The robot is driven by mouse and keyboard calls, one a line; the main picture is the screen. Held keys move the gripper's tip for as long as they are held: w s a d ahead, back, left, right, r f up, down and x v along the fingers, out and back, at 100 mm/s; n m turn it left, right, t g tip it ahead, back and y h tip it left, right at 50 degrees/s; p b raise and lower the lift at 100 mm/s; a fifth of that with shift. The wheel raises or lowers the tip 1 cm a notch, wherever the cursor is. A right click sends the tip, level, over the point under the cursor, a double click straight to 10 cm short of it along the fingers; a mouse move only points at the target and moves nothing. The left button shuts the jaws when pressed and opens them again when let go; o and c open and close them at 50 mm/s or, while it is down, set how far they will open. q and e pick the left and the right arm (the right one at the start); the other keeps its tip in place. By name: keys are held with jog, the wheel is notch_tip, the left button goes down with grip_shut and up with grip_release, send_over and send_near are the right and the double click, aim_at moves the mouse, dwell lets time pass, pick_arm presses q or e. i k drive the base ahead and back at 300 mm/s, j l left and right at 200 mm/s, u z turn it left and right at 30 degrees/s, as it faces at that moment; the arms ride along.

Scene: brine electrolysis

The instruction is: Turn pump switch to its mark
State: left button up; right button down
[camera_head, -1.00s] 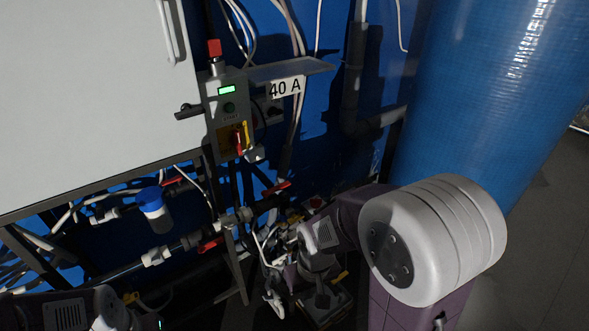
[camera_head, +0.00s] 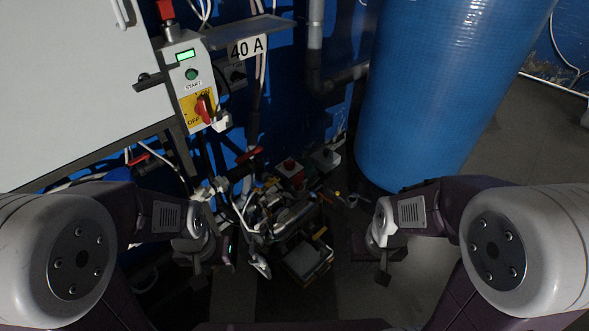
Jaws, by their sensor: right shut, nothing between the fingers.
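A red rotary switch handle (camera_head: 204,108) sits on a yellow plate marked ON and OFF, low on the grey control box (camera_head: 178,60). The handle stands tilted, its top towards ON. A dark knob (camera_head: 237,75) shows on a small grey box behind, under the 40 A sign; I cannot tell which of these is the pump switch. My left gripper (camera_head: 203,272) hangs low, below the control box and apart from it; its jaws are too dark to judge. My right gripper (camera_head: 383,272) is shut and empty, low at the right, far from both switches.
A large blue tank (camera_head: 430,90) stands at the right. A white cabinet (camera_head: 70,90) fills the upper left. The 40 A sign (camera_head: 247,47) hangs beneath a shelf beside the box. Pipes, red-handled valves and a cluttered tray (camera_head: 306,262) lie below.

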aim_at(288, 164)
jog(key=i+u, duration=0.4)
jog(key=i+l+u, duration=0.1)
jog(key=i+u, duration=0.15)
jog(key=u, duration=0.2)
jog(key=i+l+u, duration=0.2)
jog(key=i+u, duration=0.2)
jog(key=k, duration=0.05)
